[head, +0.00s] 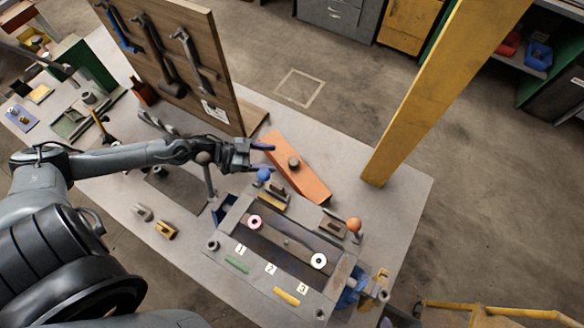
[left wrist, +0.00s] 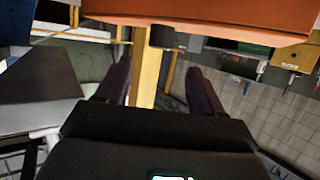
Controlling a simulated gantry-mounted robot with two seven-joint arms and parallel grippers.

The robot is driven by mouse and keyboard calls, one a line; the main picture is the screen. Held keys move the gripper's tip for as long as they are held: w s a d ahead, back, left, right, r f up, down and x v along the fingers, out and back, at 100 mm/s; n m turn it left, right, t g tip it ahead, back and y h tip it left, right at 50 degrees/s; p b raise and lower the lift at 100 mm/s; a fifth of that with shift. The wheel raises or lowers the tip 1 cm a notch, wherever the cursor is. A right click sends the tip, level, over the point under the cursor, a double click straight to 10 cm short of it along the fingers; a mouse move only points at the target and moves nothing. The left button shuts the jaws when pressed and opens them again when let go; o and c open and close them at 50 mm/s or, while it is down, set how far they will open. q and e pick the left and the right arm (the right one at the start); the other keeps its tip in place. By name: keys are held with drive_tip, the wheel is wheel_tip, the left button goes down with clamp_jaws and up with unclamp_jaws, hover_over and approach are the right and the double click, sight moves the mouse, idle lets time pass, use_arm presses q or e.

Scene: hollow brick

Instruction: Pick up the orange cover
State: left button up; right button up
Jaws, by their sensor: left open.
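The orange cover (head: 308,182) is a long flat piece with a dark round knob on top. It lies slantwise on the grey table, beyond the fixture with numbered tags. In the left wrist view the orange cover (left wrist: 200,22) spans the top edge of the picture, ahead of the fingertips. My left gripper (head: 270,157) comes in from the left, with its purple fingers spread and pointing at the knob, just left of the cover. In the left wrist view my left gripper (left wrist: 158,78) has nothing between its fingers. My right gripper is in neither view.
The fixture (head: 285,240) stands in front of the cover, with a blue ball knob (head: 263,174) close below the gripper and an orange ball knob (head: 353,225). A wooden tool board (head: 205,30) stands behind. A yellow post (head: 430,100) rises at right.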

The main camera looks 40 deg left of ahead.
sight(294, 161)
use_arm(q)
drive_tip(key=shift+x, duration=4.65)
drive_tip(key=shift+s, duration=0.1)
drive_tip(key=c, duration=1.2)
drive_tip(key=shift+o, duration=0.2)
drive_tip(key=shift+r, duration=0.15)
